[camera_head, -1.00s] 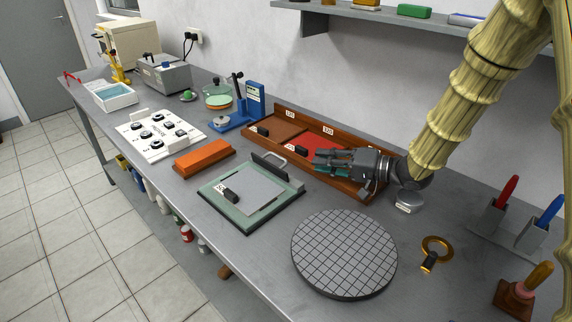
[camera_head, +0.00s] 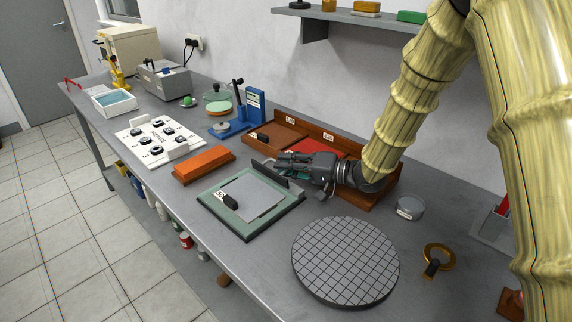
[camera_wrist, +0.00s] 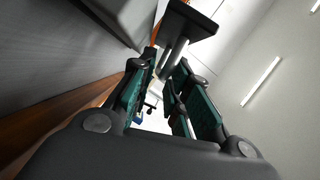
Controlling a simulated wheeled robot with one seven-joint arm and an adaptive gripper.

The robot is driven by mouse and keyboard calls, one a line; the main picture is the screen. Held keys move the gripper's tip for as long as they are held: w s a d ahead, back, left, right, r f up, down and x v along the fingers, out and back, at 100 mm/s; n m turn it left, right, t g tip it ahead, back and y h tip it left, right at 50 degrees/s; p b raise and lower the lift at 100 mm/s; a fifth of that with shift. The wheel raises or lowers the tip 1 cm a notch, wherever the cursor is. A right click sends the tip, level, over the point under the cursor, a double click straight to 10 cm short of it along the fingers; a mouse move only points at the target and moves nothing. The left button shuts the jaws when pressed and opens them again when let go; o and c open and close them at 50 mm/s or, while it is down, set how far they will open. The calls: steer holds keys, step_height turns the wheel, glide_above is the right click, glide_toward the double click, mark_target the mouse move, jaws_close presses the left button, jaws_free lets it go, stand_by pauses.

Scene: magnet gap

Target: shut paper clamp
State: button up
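The paper clamp is a pale green board (camera_head: 218,208) with a light grey sheet (camera_head: 257,198) on it. Its dark hinged bar (camera_head: 268,172) stands raised along the board's back edge. In the wrist view the bar (camera_wrist: 190,16) shows as a dark plate with a grey handle (camera_wrist: 172,60) at the fingertips. My gripper (camera_head: 281,162) is just behind the raised bar. In the wrist view its teal-padded fingers (camera_wrist: 165,68) are apart, with the handle at or between their tips. Whether they touch it I cannot tell.
An orange block (camera_head: 204,165) lies left of the clamp, a round gridded plate (camera_head: 345,262) in front right.

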steer(key=shift+w+a, duration=0.1)
steer(key=shift+a, duration=0.05)
jaws_close()
